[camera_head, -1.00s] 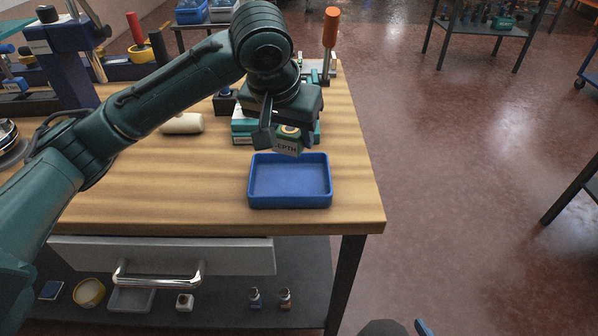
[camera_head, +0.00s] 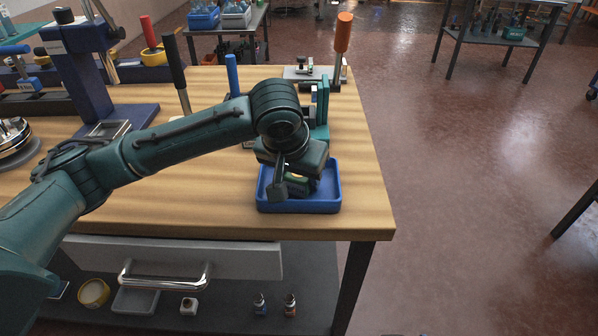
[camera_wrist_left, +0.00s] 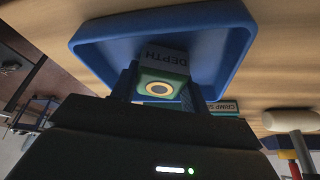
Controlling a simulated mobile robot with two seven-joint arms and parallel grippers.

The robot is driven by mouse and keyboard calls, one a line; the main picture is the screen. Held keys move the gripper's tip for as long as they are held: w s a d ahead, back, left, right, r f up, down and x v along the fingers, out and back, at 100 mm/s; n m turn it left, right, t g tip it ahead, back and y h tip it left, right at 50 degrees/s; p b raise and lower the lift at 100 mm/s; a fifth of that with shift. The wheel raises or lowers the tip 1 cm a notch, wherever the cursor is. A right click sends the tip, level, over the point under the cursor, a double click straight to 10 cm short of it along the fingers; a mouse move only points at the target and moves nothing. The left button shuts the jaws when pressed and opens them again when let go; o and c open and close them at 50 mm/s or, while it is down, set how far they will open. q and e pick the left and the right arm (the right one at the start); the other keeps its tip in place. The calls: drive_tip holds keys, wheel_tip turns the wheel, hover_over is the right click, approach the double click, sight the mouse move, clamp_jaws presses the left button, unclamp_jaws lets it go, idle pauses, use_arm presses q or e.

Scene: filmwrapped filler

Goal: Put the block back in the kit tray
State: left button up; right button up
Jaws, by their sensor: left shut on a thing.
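The blue kit tray (camera_head: 300,208) sits near the front right corner of the wooden workbench. My left gripper (camera_head: 290,187) is pointing down into it, shut on a small dark green block (camera_head: 301,184). In the left wrist view the block (camera_wrist_left: 163,64) shows the letters DEPTH on a grey face and a yellow ring on its green end. It is between the two fingers of the gripper (camera_wrist_left: 162,88), with the tray's blue wall (camera_wrist_left: 88,45) around it. I cannot tell whether the block touches the tray floor. My right gripper is not in view.
A teal and white stand (camera_head: 322,105) and an orange-handled tool (camera_head: 343,35) are behind the tray. A tall black handle (camera_head: 175,72) and a blue handle (camera_head: 232,74) rise farther left. The bench's right edge is close to the tray. Bare wood is left of it.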

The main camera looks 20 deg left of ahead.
use_arm(q)
drive_tip(key=o, duration=1.1)
drive_tip(key=shift+r, duration=0.2)
drive_tip(key=p+v, duration=0.1)
drive_tip(key=v, duration=1.1)
